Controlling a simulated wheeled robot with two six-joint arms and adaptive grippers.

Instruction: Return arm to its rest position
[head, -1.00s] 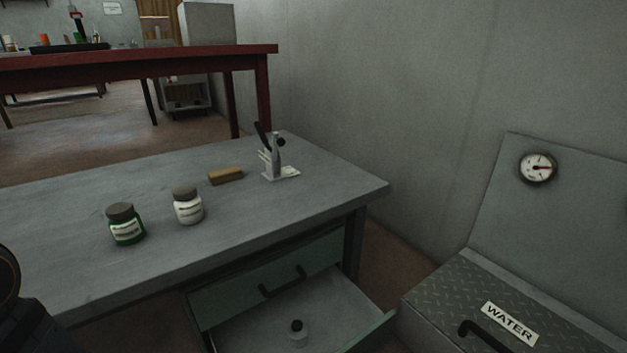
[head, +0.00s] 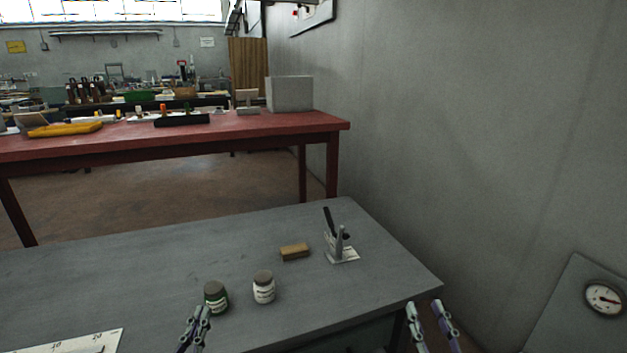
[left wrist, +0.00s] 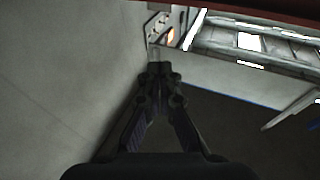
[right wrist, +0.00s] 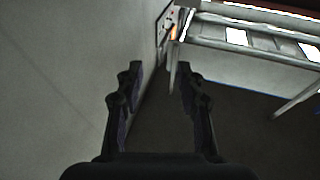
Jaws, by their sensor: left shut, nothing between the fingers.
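My left gripper (head: 200,318) shows at the bottom of the head view, pointing up in front of the grey table's near edge. Its fingers meet with nothing between them, as the left wrist view (left wrist: 158,72) shows. My right gripper (head: 427,310) is at the bottom right of the head view, by the table's right corner. Its fingers stand apart and empty in the right wrist view (right wrist: 160,75). Neither gripper holds anything.
The grey table (head: 150,255) carries a green jar (head: 216,298), a white jar (head: 264,288), a wooden block (head: 295,252) and a small clamp stand (head: 340,247). A red table (head: 200,138) stands behind.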

